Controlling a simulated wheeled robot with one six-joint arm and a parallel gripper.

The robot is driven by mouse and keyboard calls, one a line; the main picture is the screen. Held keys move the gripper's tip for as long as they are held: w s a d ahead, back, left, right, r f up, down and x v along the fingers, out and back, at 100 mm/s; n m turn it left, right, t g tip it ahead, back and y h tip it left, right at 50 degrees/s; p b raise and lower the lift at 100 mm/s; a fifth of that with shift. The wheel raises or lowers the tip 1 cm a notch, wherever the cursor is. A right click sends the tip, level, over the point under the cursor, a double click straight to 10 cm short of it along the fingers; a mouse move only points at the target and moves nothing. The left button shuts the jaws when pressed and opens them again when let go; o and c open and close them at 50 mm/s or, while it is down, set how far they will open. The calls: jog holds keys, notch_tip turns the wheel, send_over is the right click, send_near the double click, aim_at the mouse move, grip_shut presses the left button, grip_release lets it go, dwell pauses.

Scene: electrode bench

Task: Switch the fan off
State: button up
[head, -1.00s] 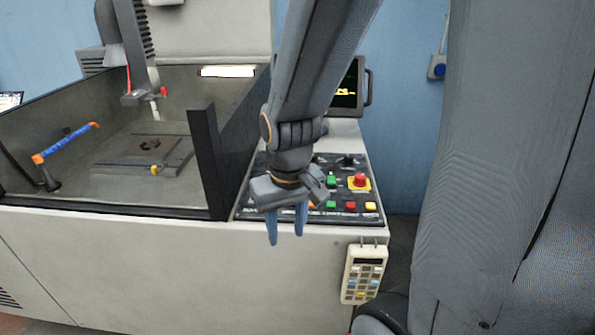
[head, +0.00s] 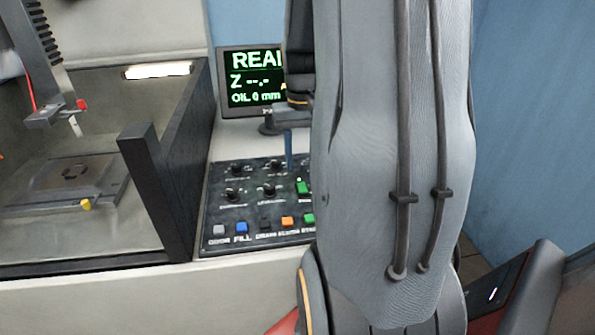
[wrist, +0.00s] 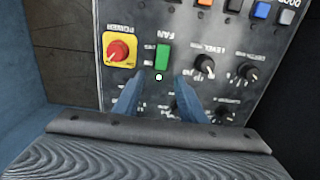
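The fan switch is a green rocker (wrist: 162,57) on the dark control panel (wrist: 138,15), beside the printed word FAN. In the head view the green rocker (head: 303,187) shows at the edge of my arm, which hides part of it. My gripper (wrist: 159,80) is open and empty, its two blue fingers apart. In the wrist view the fingertips lie just below the rocker, one to each side. I cannot tell whether they touch the panel. In the head view one blue finger shows above the panel's back part.
A red power knob on a yellow plate (wrist: 118,50) sits close beside the rocker. Black knobs (wrist: 204,66) are on its other side. Several coloured buttons, such as a blue one (head: 241,228), line the panel front. A monitor (head: 256,83) stands behind; a tank wall (head: 160,190) is at left.

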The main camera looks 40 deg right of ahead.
aim_at(301, 182)
jog(key=shift+f+p, duration=0.45)
jog(key=shift+f, duration=2.15)
jog(key=shift+c, duration=0.5)
grip_shut()
jog(key=shift+s+a+r+t+h+b, duration=0.2)
jog(key=shift+t+h, duration=0.25)
jog(key=shift+t, duration=0.25)
jog(key=shift+s+a+r+t+h+b, duration=0.1)
jog(key=shift+s+t+h, duration=0.1)
jog(key=shift+t+h, duration=0.4)
jog(key=shift+o, duration=0.5)
grip_release()
